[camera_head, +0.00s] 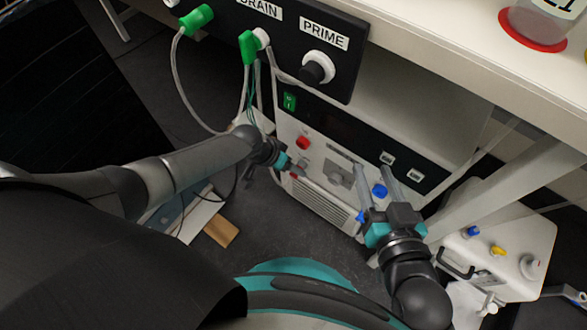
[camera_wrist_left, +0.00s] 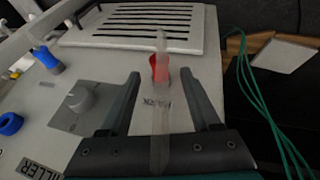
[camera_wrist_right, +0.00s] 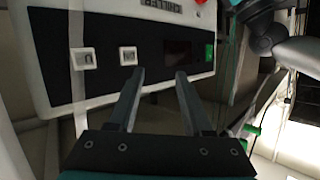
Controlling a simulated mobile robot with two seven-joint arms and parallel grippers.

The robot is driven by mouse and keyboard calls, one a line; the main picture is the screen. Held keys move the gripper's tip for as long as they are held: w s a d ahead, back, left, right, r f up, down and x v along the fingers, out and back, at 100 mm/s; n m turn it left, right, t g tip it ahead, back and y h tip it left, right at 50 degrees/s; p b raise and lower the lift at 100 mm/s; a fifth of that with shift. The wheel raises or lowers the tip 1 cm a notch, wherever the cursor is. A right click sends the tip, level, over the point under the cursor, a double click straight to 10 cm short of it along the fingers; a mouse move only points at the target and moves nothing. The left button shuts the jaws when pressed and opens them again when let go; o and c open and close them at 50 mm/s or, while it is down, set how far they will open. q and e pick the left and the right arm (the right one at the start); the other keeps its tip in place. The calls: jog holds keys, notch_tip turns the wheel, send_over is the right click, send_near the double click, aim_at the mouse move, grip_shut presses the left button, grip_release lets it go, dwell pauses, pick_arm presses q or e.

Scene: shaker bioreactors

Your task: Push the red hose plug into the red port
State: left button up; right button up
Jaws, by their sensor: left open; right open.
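The red hose plug (camera_wrist_left: 160,70) shows in the left wrist view with a translucent hose at it. It sits low on the front of the white unit (camera_wrist_left: 75,130). My left gripper (camera_head: 285,163) is open, its fingertips on either side of the plug with gaps visible. A red round fitting (camera_head: 303,142), apparently the red port, is above the plug on the panel; its opening cannot be made out. It shows only partly in the right wrist view (camera_wrist_right: 201,2). My right gripper (camera_head: 375,167) is open and empty in front of the panel's right part.
A blue ring port (camera_head: 380,190) and a blue plug (camera_head: 360,216) are near my right gripper. A dark control box (camera_head: 285,45) with green connectors and hanging hoses is above. A white canister (camera_head: 505,250) stands at right. Green cables (camera_wrist_left: 262,100) hang beside the unit.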

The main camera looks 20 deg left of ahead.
pick_arm(q)
jog(key=shift+w+d+f+b, duration=0.2)
jog(key=shift+f+b, duration=0.2)
jog(key=shift+f, duration=0.15)
jog(key=shift+d+f, duration=0.15)
jog(key=shift+f, duration=0.2)
pick_arm(e)
jog(key=shift+s+a+r+m+t+y, duration=0.15)
jog(key=shift+s+a+r+t+y, duration=0.2)
jog(key=shift+t, duration=0.35)
jog(key=shift+s+a+r+m+t+y, duration=0.2)
jog(key=shift+a+r+t, duration=0.15)
jog(key=shift+r+t, duration=0.25)
pick_arm(q)
jog(key=shift+w, duration=0.1)
grip_shut()
jog(key=shift+s, duration=0.25)
pick_arm(e)
jog(key=shift+r, duration=0.15)
pick_arm(q)
jog(key=shift+s+a, duration=0.25)
jog(key=shift+s, duration=0.15)
pick_arm(e)
jog(key=shift+r, duration=0.25)
pick_arm(q)
jog(key=shift+s+p, duration=0.15)
jog(key=shift+p, duration=0.15)
pick_arm(e)
jog(key=shift+r, duration=0.1)
